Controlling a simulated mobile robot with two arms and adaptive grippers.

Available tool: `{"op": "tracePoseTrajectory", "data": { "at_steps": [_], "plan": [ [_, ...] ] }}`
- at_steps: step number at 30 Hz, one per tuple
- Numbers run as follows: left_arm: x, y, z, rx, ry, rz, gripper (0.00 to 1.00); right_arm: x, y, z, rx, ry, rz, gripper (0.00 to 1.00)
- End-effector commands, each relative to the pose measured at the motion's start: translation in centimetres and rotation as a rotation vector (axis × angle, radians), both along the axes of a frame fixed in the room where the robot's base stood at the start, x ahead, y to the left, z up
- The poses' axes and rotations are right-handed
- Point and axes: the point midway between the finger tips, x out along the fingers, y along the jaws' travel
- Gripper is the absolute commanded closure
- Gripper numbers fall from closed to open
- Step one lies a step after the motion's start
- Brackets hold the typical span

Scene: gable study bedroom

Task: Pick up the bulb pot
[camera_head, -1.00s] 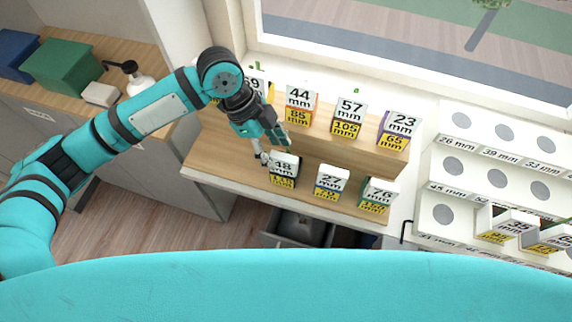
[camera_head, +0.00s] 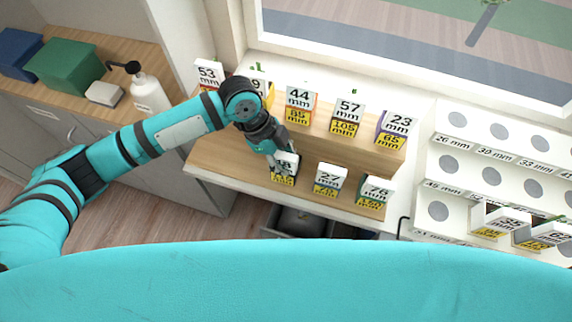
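The bulb pots show as small labelled blocks on a stepped wooden stand; which one the task means cannot be told. The front-left block (camera_head: 283,180) has a white label that seems to end in 8, over a yellow one. My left gripper (camera_head: 284,158) reaches down over the top of this block and partly covers its label. Its fingers are small and partly hidden, so whether they are shut on it cannot be told. The blocks marked 27 (camera_head: 329,179) and 76 (camera_head: 376,190) stand to its right. My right gripper is out of view.
Behind stand blocks marked 53 (camera_head: 208,74), 44 (camera_head: 300,97), 57 (camera_head: 347,113) and 23 (camera_head: 396,126). A white tiered rack (camera_head: 480,170) with round grey spots is at right. A pump bottle (camera_head: 149,94) and green box (camera_head: 66,66) are on the left counter.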

Motion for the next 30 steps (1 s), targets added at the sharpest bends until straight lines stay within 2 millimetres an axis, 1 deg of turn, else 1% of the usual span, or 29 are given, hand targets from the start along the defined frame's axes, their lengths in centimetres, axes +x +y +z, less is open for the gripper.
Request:
{"op": "tracePoseTrajectory", "data": {
  "at_steps": [1, 3, 20, 23, 26, 30],
  "plan": [
    [0.0, 0.0, 0.0, 0.0, -0.001, 0.0, 0.92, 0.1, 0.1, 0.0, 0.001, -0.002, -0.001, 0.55],
    [0.0, 0.0, 0.0, 0.0, -0.001, 0.0, 1.0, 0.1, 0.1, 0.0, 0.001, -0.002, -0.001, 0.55],
    [0.1, -0.1, 0.3, -0.003, -0.002, 0.0, 1.0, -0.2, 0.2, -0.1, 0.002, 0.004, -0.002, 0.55],
    [0.1, -0.1, 0.8, -0.005, -0.003, -0.001, 1.0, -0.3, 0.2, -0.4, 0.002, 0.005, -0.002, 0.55],
    [0.1, -0.1, 1.7, -0.005, -0.005, -0.002, 1.0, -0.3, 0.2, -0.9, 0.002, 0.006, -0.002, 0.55],
    [0.1, -0.1, 3.7, -0.005, -0.007, -0.003, 1.0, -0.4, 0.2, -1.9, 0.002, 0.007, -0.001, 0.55]
  ]
}}
